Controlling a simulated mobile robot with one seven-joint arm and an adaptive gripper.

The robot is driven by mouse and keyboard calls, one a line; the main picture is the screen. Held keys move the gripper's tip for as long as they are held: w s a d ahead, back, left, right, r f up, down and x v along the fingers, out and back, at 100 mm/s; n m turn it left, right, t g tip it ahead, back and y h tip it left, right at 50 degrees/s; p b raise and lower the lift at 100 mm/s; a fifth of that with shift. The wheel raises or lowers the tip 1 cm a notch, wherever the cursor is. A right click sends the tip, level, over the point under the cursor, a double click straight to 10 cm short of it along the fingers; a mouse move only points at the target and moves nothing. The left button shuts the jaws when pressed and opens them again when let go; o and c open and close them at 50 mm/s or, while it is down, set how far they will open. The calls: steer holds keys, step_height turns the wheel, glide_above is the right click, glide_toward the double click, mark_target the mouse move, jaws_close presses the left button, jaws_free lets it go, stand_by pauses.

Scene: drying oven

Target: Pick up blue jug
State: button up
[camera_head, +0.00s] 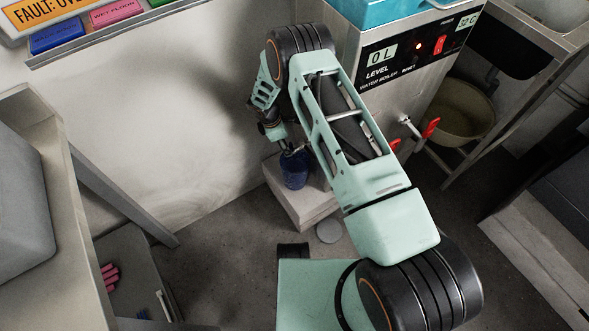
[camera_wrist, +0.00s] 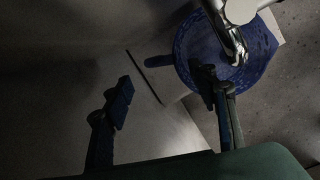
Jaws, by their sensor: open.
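The blue jug (camera_head: 295,171) stands on a pale block (camera_head: 306,204) beside the water boiler, partly covered by my arm in the head view. In the wrist view the jug (camera_wrist: 258,76) shows from above as a round blue rim, with a short dark bar, perhaps its handle, pointing left. My gripper (camera_wrist: 167,96) is open and empty, its two fingers spread. The right finger overlaps the jug's left edge in the picture; the left finger is clear of it over the block. I cannot tell if any finger touches the jug. In the head view my gripper is mostly hidden.
A metal spout (camera_wrist: 232,35) reaches over the jug in the wrist view. The water boiler (camera_head: 393,67) has red-handled taps (camera_head: 431,128). A basin (camera_head: 458,112) is at right, a wall behind, and a shelf with pink items (camera_head: 109,274) lower left.

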steer(key=b+x, duration=0.2)
steer(key=x, duration=0.3)
steer(key=shift+d+f, duration=0.1)
steer(key=shift+f, duration=0.1)
steer(key=shift+r, duration=0.1)
jaws_close()
steer(key=shift+w, duration=0.15)
